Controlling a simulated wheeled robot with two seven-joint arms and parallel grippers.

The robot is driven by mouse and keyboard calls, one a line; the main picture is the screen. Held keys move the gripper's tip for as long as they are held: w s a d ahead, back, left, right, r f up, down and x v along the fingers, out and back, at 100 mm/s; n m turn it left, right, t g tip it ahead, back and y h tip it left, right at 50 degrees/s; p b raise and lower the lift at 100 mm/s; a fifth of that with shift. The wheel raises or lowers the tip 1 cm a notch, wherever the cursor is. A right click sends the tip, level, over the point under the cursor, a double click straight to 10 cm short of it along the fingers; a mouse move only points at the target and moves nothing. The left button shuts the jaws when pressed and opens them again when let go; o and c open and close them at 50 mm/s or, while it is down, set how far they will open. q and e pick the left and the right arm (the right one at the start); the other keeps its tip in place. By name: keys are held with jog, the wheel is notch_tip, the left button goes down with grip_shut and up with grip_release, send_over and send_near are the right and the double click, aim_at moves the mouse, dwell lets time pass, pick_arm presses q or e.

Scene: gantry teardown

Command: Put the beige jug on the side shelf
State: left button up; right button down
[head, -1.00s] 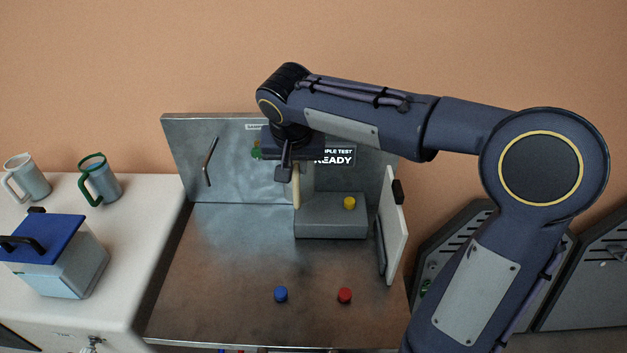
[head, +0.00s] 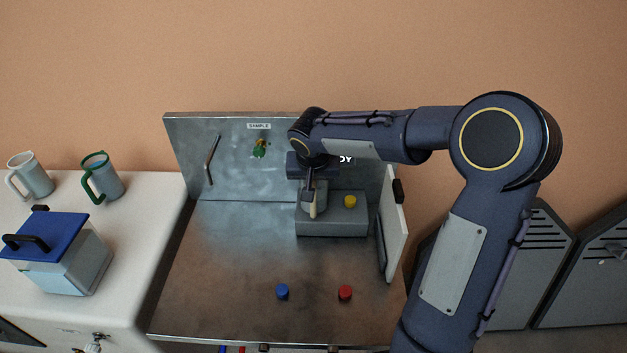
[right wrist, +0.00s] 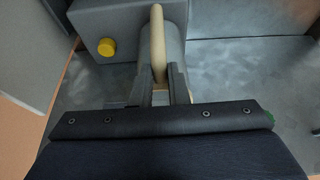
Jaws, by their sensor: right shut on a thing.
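The beige jug, a grey cup with a beige handle, shows in the head view (head: 320,199) at the left part of a grey block (head: 345,222). My right gripper (head: 310,188) is shut on its handle from above. In the right wrist view the beige handle (right wrist: 157,30) runs up from between the fingers (right wrist: 160,88), with the grey body behind it. I cannot tell whether the jug's base touches the block. A white side surface (head: 150,235), likely the side shelf, stands at the left. My left gripper is not in view.
The white surface holds a white-handled mug (head: 32,176), a green-handled mug (head: 106,180) and a blue-lidded box (head: 65,258). The metal bench (head: 235,270) is mostly clear, with blue (head: 282,291) and red (head: 345,292) buttons. A green tap (head: 259,149) and an open white door (head: 394,225) flank the block.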

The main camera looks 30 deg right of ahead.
jog(key=shift+f, duration=0.15)
jog(key=c, duration=1.4)
grip_release()
jog(key=shift+r, duration=0.35)
jog(key=v, duration=1.1)
jog(key=s+a+f+n+y, duration=0.1)
jog(key=s+a+f+y, duration=0.1)
jog(key=s, duration=0.5)
jog(key=s+a+f+n+t+y, duration=0.1)
jog(key=s+a+f+n+y, duration=0.1)
jog(key=s, duration=0.6)
jog(key=s+a+f+n+y, duration=0.1)
jog(key=s+a+f, duration=0.3)
jog(key=s, duration=0.4)
jog(key=shift+s+n+t+y, duration=0.15)
jog(key=shift+n+t+y, duration=0.2)
jog(key=shift+y, duration=0.25)
jog(key=shift+r, duration=0.1)
